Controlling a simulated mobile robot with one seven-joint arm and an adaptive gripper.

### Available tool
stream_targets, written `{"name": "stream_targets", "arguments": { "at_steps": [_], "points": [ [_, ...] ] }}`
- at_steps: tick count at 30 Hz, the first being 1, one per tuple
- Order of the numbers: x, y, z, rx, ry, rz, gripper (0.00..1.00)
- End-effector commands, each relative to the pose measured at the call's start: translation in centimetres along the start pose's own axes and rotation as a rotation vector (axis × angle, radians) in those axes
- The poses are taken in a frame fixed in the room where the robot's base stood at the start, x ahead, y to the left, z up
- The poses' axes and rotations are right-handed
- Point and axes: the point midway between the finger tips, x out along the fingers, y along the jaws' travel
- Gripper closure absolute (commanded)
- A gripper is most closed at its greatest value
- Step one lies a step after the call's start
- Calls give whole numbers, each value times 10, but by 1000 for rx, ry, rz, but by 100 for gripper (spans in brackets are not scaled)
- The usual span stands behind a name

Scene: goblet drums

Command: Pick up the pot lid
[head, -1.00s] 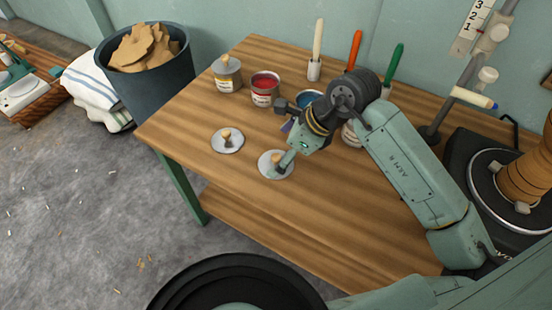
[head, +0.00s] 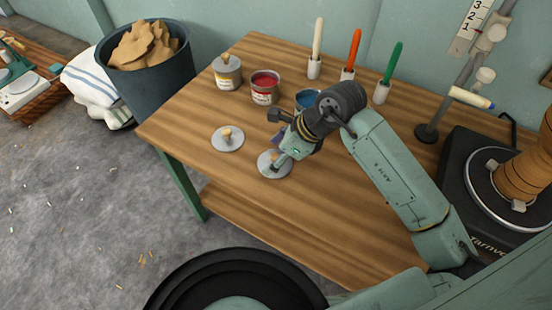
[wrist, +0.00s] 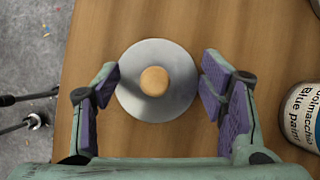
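Two round grey metal lids with tan wooden knobs lie flat on the wooden table. One lid (head: 227,139) is at the left, clear of my gripper. The other lid (head: 284,170) is under my gripper (head: 276,160), which partly hides it in the head view. In the wrist view this lid (wrist: 137,93) lies between my open fingers (wrist: 160,82), with its round knob in the middle of the gap. The fingers are spread wide on both sides of the knob and hold nothing. I cannot tell the exact height of the fingertips.
The blue pot also shows at right in the wrist view (wrist: 302,112). Several upright-handled tools (head: 348,72) stand farther back. Table front is clear.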

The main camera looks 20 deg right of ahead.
Motion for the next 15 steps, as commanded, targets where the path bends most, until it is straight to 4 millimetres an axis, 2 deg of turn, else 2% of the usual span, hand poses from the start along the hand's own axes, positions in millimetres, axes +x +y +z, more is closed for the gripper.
{"name": "stream_targets", "arguments": {
  "at_steps": [2, 15],
  "points": [
    [0, 0, 0, 0, 0, 1, 43],
    [2, 2, -1, 0, 2, 6, 73]
  ]
}}
